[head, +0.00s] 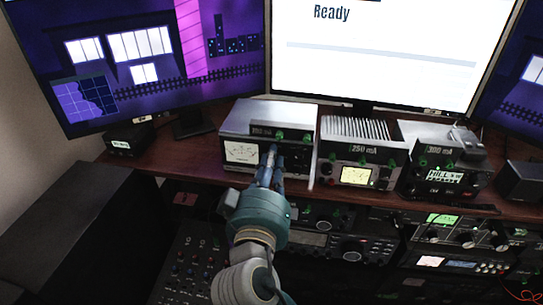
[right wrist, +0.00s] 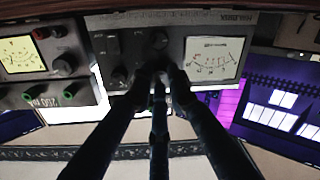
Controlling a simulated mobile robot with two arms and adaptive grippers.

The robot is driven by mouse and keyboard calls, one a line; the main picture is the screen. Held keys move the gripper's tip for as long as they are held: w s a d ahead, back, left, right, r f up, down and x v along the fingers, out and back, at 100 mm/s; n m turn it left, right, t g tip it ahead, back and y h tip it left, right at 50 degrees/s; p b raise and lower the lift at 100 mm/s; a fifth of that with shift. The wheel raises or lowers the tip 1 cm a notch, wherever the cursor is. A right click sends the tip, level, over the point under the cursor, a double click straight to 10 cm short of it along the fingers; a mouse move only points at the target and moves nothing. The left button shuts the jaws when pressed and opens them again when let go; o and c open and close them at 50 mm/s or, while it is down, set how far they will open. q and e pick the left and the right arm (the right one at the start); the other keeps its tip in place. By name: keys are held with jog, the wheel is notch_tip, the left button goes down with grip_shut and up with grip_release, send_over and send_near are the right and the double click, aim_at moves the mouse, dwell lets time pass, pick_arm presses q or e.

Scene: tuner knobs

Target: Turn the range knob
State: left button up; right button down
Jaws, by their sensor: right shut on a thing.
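A silver-topped meter box (head: 268,117) stands at the left of the shelf, with a lit analog dial at the left of its front. The right wrist view shows its dark front panel (right wrist: 185,22) upside down, with the dial (right wrist: 214,56) and several dark knobs. My right gripper (head: 270,160) reaches up to this panel. In the right wrist view its fingers (right wrist: 161,78) are closed around a knob, mostly hidden between the fingertips. A bare dark knob (right wrist: 158,40) shows just beyond the fingertips. I cannot read which knob is marked range. My left gripper is not in view.
A finned box (head: 358,130) labelled 250 mA and another box (head: 440,150) labelled 300 mA stand to the right. A small black box (head: 130,140) stands at the left. Monitors (head: 375,50) rise behind. Rack equipment (head: 345,240) fills the space below the shelf.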

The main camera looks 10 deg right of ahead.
jog(key=n+p, duration=0.2)
jog(key=n, duration=0.1)
jog(key=n+p, duration=0.1)
jog(key=shift+r+n, duration=0.3)
dwell(0.5)
jog(key=c, duration=1.7)
grip_release()
jog(key=shift+w, duration=0.1)
jog(key=shift+o, duration=0.2)
jog(key=shift+w+f, duration=0.1)
jog(key=shift+f, duration=0.1)
jog(key=v, duration=0.7)
jog(key=shift+s+a, duration=0.15)
jog(key=shift+s, duration=0.1)
